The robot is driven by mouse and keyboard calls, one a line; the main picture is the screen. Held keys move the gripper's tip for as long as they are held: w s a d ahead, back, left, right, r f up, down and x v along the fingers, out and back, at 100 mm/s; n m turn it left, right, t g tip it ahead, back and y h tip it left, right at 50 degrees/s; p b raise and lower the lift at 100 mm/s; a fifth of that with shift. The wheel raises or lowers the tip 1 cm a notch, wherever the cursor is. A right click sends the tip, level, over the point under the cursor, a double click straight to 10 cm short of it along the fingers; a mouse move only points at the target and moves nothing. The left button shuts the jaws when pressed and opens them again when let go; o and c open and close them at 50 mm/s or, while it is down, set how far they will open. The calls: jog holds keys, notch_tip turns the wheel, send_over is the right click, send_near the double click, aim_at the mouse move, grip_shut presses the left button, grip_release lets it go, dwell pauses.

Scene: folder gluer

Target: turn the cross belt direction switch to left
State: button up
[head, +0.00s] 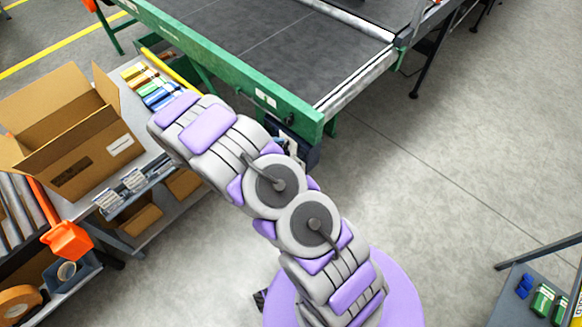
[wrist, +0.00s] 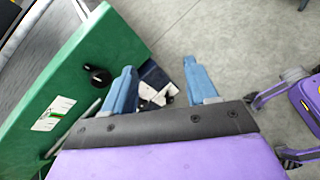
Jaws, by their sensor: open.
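A black rotary knob (wrist: 97,76), which looks like the cross belt direction switch, sits on a green panel (wrist: 112,38) in the wrist view. I cannot read which way it points. A white label with a green mark (wrist: 54,113) is on the panel to its lower left. My gripper (wrist: 158,66) has its two blue fingers spread apart with nothing held between them. The knob is left of the left finger, apart from it in the picture.
The green conveyor frame (head: 230,75) carries a dark belt (head: 290,45). Grey floor (head: 440,160) is clear at right, up to a small table (head: 515,280).

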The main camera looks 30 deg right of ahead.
jog(key=w+a+f+n+t+p, duration=0.1)
jog(key=a+f+n+t, duration=0.25)
jog(key=f, duration=0.65)
jog(key=a+f+n+t, duration=0.25)
jog(key=f+n, duration=0.25)
jog(key=f, duration=0.5)
jog(key=f+b+x, duration=0.1)
jog(key=b+x, duration=0.3)
jog(key=x, duration=1.3)
jog(key=shift+a+g, duration=0.2)
jog(key=shift+g, duration=0.2)
jog(key=shift+s+f, duration=0.1)
jog(key=shift+c, duration=0.4)
jog(key=c, duration=1)
jog(key=shift+o, duration=0.2)
